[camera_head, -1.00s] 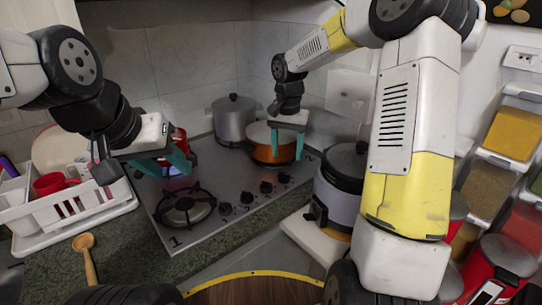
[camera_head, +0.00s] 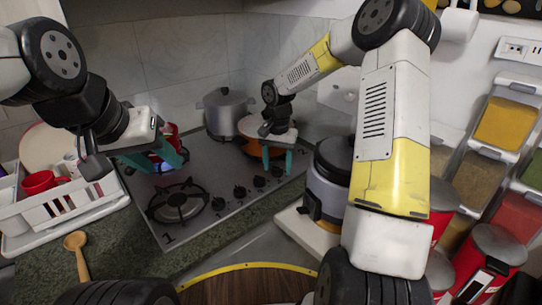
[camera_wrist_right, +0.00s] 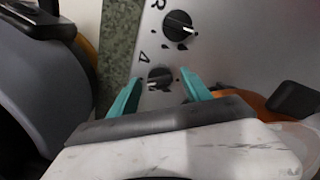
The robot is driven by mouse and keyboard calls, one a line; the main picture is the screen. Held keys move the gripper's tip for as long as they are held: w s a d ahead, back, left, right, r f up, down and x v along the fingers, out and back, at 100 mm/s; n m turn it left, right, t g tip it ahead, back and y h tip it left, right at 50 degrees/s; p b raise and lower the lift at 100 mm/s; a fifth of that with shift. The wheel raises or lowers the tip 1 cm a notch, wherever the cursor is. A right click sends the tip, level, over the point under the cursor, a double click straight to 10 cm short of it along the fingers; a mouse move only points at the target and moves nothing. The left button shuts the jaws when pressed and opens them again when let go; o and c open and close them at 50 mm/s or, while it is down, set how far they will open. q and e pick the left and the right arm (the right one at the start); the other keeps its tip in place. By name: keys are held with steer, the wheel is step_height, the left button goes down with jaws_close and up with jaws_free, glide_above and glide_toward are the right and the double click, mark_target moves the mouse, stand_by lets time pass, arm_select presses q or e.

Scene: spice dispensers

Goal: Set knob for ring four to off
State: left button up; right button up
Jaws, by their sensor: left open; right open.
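The grey hob (camera_head: 215,160) has a row of black knobs along its front edge. In the right wrist view a black knob (camera_wrist_right: 160,77) beside a printed 4 sits between the teal fingertips of my right gripper (camera_wrist_right: 160,92), with visible gaps. Its pale pointer is small and its setting is hard to read. In the head view this knob (camera_head: 277,171) is at the right end of the row, and my open right gripper (camera_head: 277,164) is over it. My left gripper (camera_head: 157,158) is open above the hob's left side, near a red item (camera_head: 171,135).
A steel pot (camera_head: 229,113) and an orange pan (camera_head: 252,140) stand at the back. A second knob (camera_wrist_right: 180,25) is close by in the wrist view. A grey cooker (camera_head: 325,190) stands right of the hob. A white dish rack (camera_head: 65,205) is at left.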

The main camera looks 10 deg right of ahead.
jaws_close()
steer(key=n, duration=0.6)
steer(key=shift+n, duration=0.4)
steer(key=n, duration=0.3)
steer(key=shift+n, duration=2.2)
jaws_free()
